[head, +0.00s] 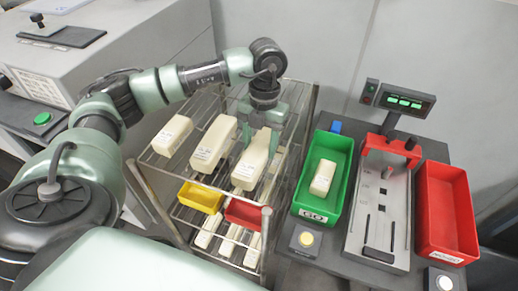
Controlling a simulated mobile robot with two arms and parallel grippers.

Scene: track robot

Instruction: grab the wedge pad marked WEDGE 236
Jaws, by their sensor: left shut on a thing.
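Three cream wedge pads lie on the top shelf of the wire rack (146,180). They are the left pad (173,135), the middle pad (213,143) and the right pad (248,168). Each has a small white label, too small to read, so I cannot tell which is WEDGE 236. My left gripper (262,138) points down over the right pad and is shut on its far part. The fingers hide some of that pad, and I cannot tell whether it is clear of the shelf. My right gripper is out of view.
Yellow bin (200,197) and red bin (243,213) sit below the top shelf, with more pads lower down. At right, a green GO tray (308,194) holds one cream pad (323,177), beside a metal gauge fixture (382,205) and an empty red tray (447,215).

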